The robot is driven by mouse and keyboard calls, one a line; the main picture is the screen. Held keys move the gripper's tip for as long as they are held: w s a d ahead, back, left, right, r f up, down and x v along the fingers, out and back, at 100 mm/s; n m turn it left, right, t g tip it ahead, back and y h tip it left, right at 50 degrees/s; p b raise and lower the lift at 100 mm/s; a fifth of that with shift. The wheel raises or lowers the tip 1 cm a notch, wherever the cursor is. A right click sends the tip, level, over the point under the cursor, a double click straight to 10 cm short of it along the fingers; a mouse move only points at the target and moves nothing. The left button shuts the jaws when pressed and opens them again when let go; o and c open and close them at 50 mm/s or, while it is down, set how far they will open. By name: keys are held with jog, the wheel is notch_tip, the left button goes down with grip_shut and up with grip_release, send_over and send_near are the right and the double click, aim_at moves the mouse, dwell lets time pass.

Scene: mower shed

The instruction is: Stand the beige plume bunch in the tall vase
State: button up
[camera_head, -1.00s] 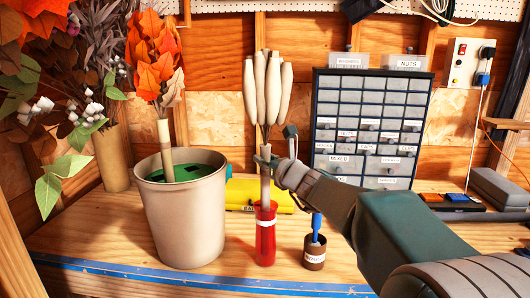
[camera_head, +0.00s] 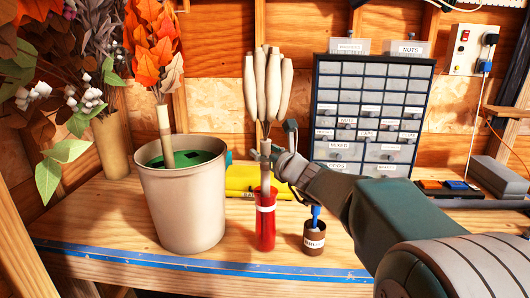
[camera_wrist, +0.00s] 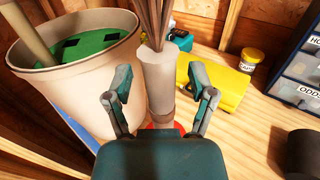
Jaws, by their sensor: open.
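The beige plume bunch (camera_head: 267,85) stands upright with its pale wrapped stem down in the mouth of the tall red vase (camera_head: 266,225), which has a white band. My gripper (camera_head: 268,155) is at the wrapped stem just above the vase rim. In the wrist view my gripper (camera_wrist: 160,82) is open, one finger on each side of the pale stem (camera_wrist: 158,85), with gaps showing. A bit of the red vase (camera_wrist: 168,126) shows below; the stem's lower end is hidden inside it.
A large beige bucket (camera_head: 182,215) with green foam and an orange leaf bunch stands left of the vase. A small brown pot (camera_head: 314,238) with a blue tool is close on the right. A yellow box (camera_head: 242,182) and a drawer cabinet (camera_head: 368,110) stand behind.

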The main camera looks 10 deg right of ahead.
jog(key=shift+s+d, duration=0.1)
jog(key=v, duration=1.1)
jog(key=shift+s, duration=0.35)
jog(key=s+a+f+n+g+y, duration=0.1)
jog(key=s+a+f+n+g, duration=0.35)
jog(key=s+n, duration=0.35)
jog(key=s+a+f+n+g+y, duration=0.1)
jog(key=s+a+f+n+g, duration=0.4)
jog(key=n, duration=0.5)
jog(key=s+d+f+n+g+h, duration=0.1)
jog(key=s+d+f+n+h, duration=0.2)
jog(key=s+n, duration=0.3)
jog(key=s+d+f+n+g+h, duration=0.1)
jog(key=s+d+f+n+h, duration=0.1)
jog(key=s+n, duration=0.4)
jog(key=f+n+h, duration=0.1)
jog(key=n+h, duration=0.1)
jog(key=shift+d+h, duration=0.4)
jog(key=shift+s, duration=0.15)
dwell(2.0)
